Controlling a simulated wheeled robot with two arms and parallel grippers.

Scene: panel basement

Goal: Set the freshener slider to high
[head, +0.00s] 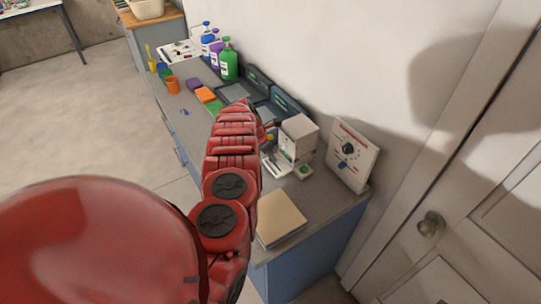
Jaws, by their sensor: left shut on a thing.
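The freshener appears to be the white box (299,138) standing on the grey counter, near its right end. Its left face has small dark and green markings; the slider is too small to make out. My left arm reaches up from the bottom and bends over the counter. My left gripper (270,131) is small and partly hidden by the arm's end, right at the left face of the white box. It is shut at that face, on what seems to be the slider; the contact itself is not clear. My right gripper is not in view.
A white panel with a black dial and blue knob (351,155) stands right of the box. A tan block (281,219) lies in front. Dark trays (284,104), coloured sponges (207,95), cups and pump bottles (228,64) stand farther back. A door is at right.

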